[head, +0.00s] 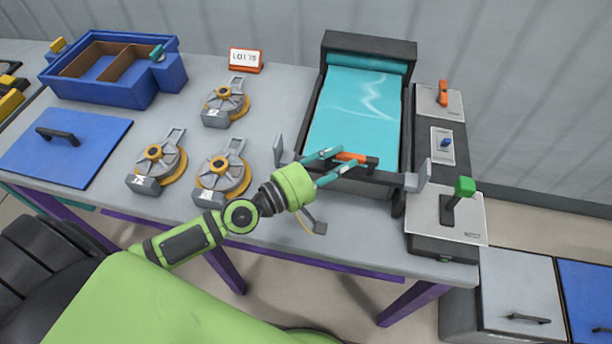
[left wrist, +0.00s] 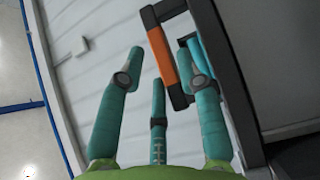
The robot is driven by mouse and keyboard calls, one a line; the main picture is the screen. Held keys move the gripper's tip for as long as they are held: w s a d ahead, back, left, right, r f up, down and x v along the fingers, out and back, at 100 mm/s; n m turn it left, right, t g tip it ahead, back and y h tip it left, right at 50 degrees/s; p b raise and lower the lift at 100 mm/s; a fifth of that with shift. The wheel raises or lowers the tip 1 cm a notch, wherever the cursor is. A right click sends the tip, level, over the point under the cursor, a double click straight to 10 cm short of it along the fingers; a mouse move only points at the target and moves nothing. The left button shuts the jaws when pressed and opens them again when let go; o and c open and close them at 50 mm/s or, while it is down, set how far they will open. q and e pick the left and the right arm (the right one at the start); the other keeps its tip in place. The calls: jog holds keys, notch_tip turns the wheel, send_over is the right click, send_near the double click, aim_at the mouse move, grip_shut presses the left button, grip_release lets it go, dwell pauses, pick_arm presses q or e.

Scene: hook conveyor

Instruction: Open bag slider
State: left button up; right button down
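The teal sheet-like bag or belt (head: 355,105) lies in a dark frame at the back of the bench. At its front edge is a dark bar handle with an orange grip (head: 350,157), which I take as the slider; it also shows in the left wrist view (left wrist: 160,52). My left gripper (head: 342,163) has its teal fingers spread around the orange grip. In the left wrist view the fingers stand apart, with the grip between them near the tips. I cannot tell if any finger touches it. My right gripper is not in view.
A control panel with an orange lever (head: 443,92), a blue switch (head: 446,143) and a green-knobbed lever (head: 464,187) stands to the right. Several grey-and-yellow hook units (head: 222,173), a blue divided box (head: 128,95) and a sign (head: 245,60) are left. A grey wall is behind.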

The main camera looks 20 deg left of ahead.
pick_arm(q)
jog(key=v, duration=0.8)
jog(key=shift+s+a, duration=0.2)
